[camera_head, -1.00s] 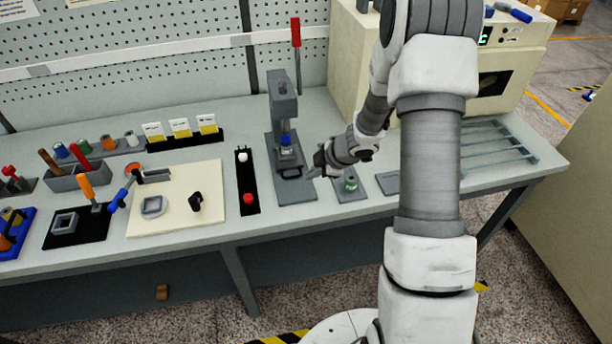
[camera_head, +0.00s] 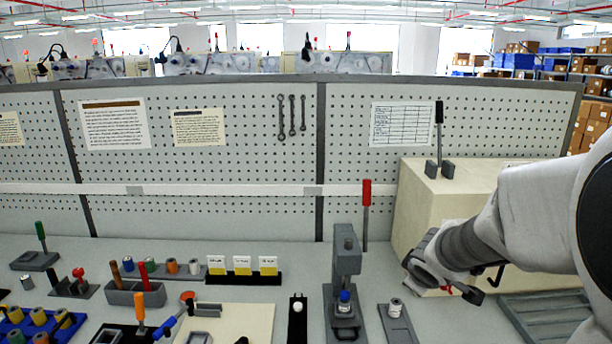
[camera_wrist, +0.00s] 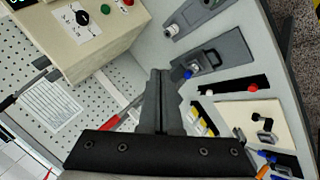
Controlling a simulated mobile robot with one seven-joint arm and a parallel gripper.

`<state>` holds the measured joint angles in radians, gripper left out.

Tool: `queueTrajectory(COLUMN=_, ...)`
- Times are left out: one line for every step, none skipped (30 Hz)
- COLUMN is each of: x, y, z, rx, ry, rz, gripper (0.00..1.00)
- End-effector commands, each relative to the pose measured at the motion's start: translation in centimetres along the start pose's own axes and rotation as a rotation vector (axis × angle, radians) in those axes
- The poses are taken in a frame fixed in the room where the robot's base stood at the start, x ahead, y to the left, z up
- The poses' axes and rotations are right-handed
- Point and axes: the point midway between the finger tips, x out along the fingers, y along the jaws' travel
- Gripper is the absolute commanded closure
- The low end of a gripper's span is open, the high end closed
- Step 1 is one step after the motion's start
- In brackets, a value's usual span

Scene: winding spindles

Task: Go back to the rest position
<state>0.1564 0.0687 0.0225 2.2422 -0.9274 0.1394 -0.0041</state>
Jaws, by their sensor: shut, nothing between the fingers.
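My gripper (camera_wrist: 161,78) shows in the wrist view with its dark fingers together and nothing between them. It points over the bench from above. In the head view my arm comes in from the right, and its wrist end is in front of the beige machine (camera_head: 425,205), to the right of the grey press (camera_head: 347,255). The fingertips are hard to make out there. The press has a blue-topped part (camera_head: 344,296) at its foot; the press also shows in the wrist view (camera_wrist: 228,50). My gripper appears apart from everything on the bench.
A small grey holder (camera_head: 396,325) with a light cylinder stands right of the press. A slatted grey rack (camera_head: 550,315) lies below my arm. A red-handled lever (camera_head: 366,195) stands behind the press. A pegboard wall (camera_head: 230,165) closes the back. The left bench holds tools, bins and cards.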

Motion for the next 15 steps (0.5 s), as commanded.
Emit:
queueTrajectory(x=-2.0, y=0.2, z=0.3, rx=0.056, ry=-0.016, rz=0.021, gripper=1.0)
queueTrajectory(x=-3.0, y=0.3, z=0.6, rx=0.09, ry=-0.028, rz=0.029, gripper=1.0)
queueTrajectory(x=-4.3, y=0.2, z=1.1, rx=0.138, ry=-0.043, rz=0.036, gripper=1.0)
queueTrajectory(x=-5.3, y=0.1, z=1.4, rx=0.174, ry=-0.055, rz=0.039, gripper=1.0)
queueTrajectory(x=-6.3, y=-0.1, z=1.7, rx=0.209, ry=-0.064, rz=0.04, gripper=1.0)
queueTrajectory(x=-7.6, y=-0.5, z=2.2, rx=0.255, ry=-0.076, rz=0.039, gripper=1.0)
queueTrajectory(x=-8.6, y=-0.8, z=2.5, rx=0.291, ry=-0.085, rz=0.036, gripper=1.0)
queueTrajectory(x=-9.5, y=-1.2, z=2.9, rx=0.326, ry=-0.093, rz=0.032, gripper=1.0)
queueTrajectory(x=-10.7, y=-1.9, z=3.4, rx=0.372, ry=-0.103, rz=0.023, gripper=1.0)
queueTrajectory(x=-11.6, y=-2.4, z=3.7, rx=0.406, ry=-0.109, rz=0.014, gripper=1.0)
queueTrajectory(x=-12.5, y=-3.0, z=4.0, rx=0.44, ry=-0.115, rz=0.003, gripper=1.0)
queueTrajectory(x=-13.6, y=-3.9, z=4.4, rx=0.483, ry=-0.122, rz=-0.014, gripper=1.0)
queueTrajectory(x=-14.4, y=-4.5, z=4.7, rx=0.516, ry=-0.126, rz=-0.028, gripper=1.0)
queueTrajectory(x=-15.3, y=-5.3, z=5.0, rx=0.547, ry=-0.129, rz=-0.045, gripper=1.0)
queueTrajectory(x=-16.3, y=-6.4, z=5.3, rx=0.587, ry=-0.134, rz=-0.07, gripper=1.0)
